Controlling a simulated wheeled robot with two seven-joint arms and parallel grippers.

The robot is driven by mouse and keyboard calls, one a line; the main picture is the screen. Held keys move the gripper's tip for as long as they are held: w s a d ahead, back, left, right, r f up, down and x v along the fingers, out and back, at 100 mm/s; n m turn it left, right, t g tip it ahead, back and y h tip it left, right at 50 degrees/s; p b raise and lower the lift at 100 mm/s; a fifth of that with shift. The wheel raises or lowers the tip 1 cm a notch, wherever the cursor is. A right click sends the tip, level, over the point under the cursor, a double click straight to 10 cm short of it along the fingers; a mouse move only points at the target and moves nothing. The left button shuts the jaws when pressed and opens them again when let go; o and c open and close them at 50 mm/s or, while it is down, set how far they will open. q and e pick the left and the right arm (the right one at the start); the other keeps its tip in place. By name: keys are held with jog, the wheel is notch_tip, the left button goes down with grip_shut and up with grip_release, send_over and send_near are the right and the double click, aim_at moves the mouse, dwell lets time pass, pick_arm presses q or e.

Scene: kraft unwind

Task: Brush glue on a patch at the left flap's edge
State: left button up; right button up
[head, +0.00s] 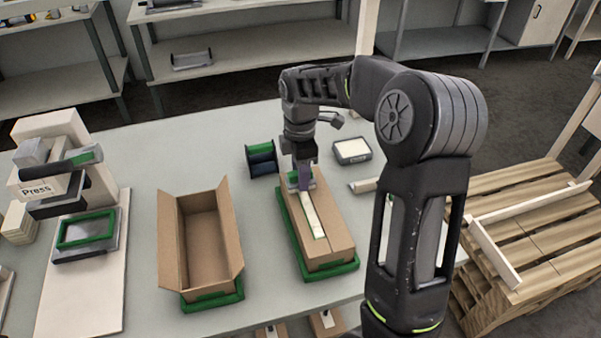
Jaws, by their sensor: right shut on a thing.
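A closed brown carton (331,233) sits in a green tray (331,273) on the table. Its top flaps are folded down, and a pale strip with green edges (314,216) runs along the top. My right gripper (302,183) is over the far end of this carton, shut on a small purplish thing that is low at the strip's far end. I cannot tell whether it touches the strip, nor make out a brush or glue. A second carton (205,240) stands open to its left, flaps spread, in another green tray (214,302). My left gripper is not in view.
A press (52,175) with a green-rimmed plate (87,232) stands at the left. A dark and green holder (262,158) and a pale-topped box (352,151) stand behind the closed carton. A wooden pallet (540,240) is at the right; shelves line the back.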

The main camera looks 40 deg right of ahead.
dwell(0.4)
notch_tip(320, 180, up, 5)
jog(key=p, duration=0.3)
jog(key=shift+f+p, duration=0.2)
jog(key=shift+p, duration=0.15)
jog(key=shift+r, duration=0.7)
jog(key=shift+f, duration=0.25)
jog(key=shift+f+b, duration=1.6)
jog(key=shift+f, duration=0.7)
jog(key=shift+f+b, duration=0.3)
jog(key=shift+f, duration=0.2)
jog(key=shift+r, duration=0.1)
